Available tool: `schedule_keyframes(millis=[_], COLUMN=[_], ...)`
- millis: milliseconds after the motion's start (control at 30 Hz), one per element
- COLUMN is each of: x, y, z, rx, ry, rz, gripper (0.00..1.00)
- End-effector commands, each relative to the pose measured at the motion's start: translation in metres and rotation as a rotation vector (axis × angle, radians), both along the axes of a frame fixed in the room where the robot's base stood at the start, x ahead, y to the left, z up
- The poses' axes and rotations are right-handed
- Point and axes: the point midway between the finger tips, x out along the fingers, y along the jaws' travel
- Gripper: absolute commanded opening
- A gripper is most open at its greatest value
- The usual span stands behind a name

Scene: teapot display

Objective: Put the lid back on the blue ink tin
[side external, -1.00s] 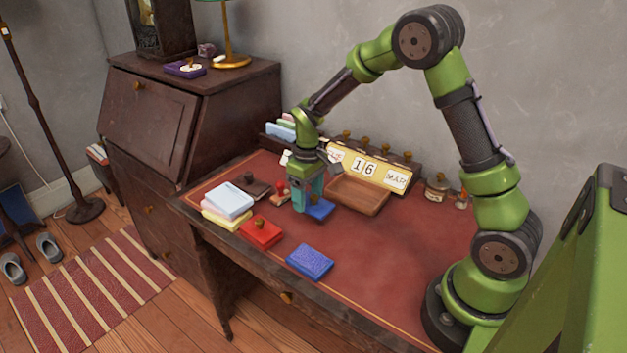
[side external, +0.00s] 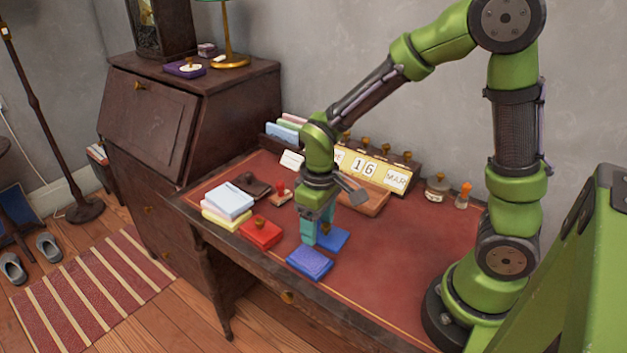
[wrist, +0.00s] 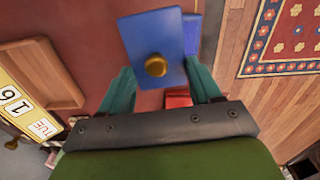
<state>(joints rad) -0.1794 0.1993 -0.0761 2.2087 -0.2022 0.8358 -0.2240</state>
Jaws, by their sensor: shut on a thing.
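The blue ink tin (side external: 309,263) sits near the desk's front edge, showing a speckled blue top. My gripper (side external: 316,232) is shut on the blue lid (side external: 335,239), which has a brass knob. In the wrist view the teal fingers are at the lid's two side edges, and the lid (wrist: 143,30) partly covers the tin (wrist: 191,33). In the side view the lid is just behind and right of the tin, not squarely over it. I cannot tell its exact height above the desk.
A red tin (side external: 260,232) with a knob stands close on the left. Stacked pads (side external: 228,203) are farther left. A wooden tray (side external: 366,198) and a calendar block (side external: 364,168) stand behind. The desk (side external: 420,245) is clear to the right.

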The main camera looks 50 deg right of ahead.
Motion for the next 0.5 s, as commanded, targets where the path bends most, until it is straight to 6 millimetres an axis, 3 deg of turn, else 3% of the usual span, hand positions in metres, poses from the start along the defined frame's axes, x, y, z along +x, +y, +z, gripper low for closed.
schedule_keyframes(millis=[33,133,267,500], x=[0.008,0.018,0.019,0.018], y=[0.013,0.028,0.028,0.028], z=[0.006,0.015,0.018,0.000], rx=[0.001,0.003,0.004,0.003], ry=[-0.002,0.002,0.016,0.019], rz=[-0.008,-0.061,-0.136,-0.141], gripper=[0.33,0.33,0.33,0.33])
